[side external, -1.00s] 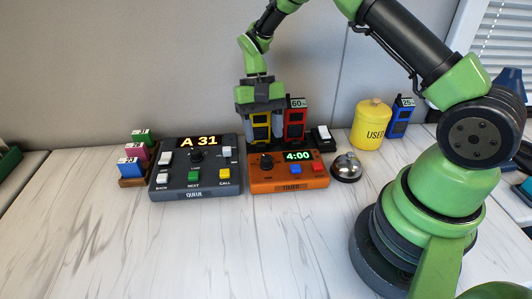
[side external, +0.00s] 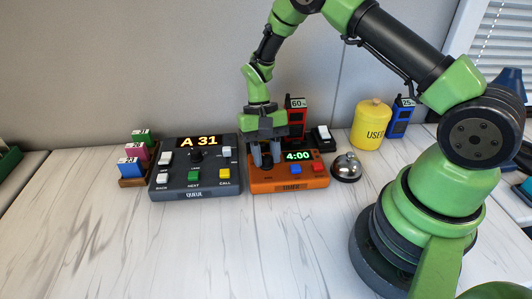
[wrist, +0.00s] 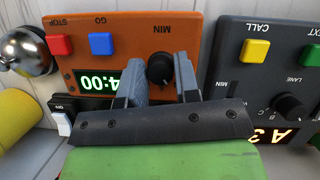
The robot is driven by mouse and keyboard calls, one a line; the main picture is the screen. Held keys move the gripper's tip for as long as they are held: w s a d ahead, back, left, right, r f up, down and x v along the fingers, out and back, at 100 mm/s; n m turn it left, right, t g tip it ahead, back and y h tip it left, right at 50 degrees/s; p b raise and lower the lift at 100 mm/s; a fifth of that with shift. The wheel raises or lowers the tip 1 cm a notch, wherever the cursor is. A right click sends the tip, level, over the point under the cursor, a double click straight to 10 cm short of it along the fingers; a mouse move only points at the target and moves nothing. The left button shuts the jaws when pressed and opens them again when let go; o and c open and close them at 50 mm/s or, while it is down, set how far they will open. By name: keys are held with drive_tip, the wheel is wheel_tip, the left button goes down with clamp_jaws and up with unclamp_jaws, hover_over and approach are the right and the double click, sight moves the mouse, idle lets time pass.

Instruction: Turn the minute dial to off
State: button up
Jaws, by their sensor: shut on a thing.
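The orange timer box (side external: 290,183) stands on the desk. Its green display (side external: 298,156) reads 4:00. The minute dial (wrist: 160,69) is a black round knob, labelled MIN in the wrist view, where the lettering is upside down. My gripper (side external: 266,164) points down over the left part of the timer, with its two fingers on either side of the dial, shut on it. In the side view the fingers mostly hide the dial.
A blue button (side external: 295,169) and a red button (side external: 318,169) are on the timer. The dark queue box (side external: 196,181) stands close on the left, a silver bell (side external: 347,167) on the right. Behind are a white switch (side external: 322,132) and a red block marked 60 (side external: 295,122).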

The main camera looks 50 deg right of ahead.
drive_tip(key=shift+n, duration=0.3)
drive_tip(key=shift+a+n+g+h, duration=0.15)
drive_tip(key=shift+n+h, duration=0.5)
drive_tip(key=shift+n, duration=0.9)
drive_tip(key=shift+d+n+g+h, duration=0.1)
drive_tip(key=shift+n+g+h, duration=0.15)
drive_tip(key=shift+n+h, duration=0.85)
drive_tip(key=shift+n+y, duration=0.45)
drive_tip(key=shift+n, duration=0.2)
drive_tip(key=o, duration=0.9)
drive_tip(key=shift+c, duration=0.2)
drive_tip(key=v, duration=1)
drive_tip(key=shift+w+a, duration=0.1)
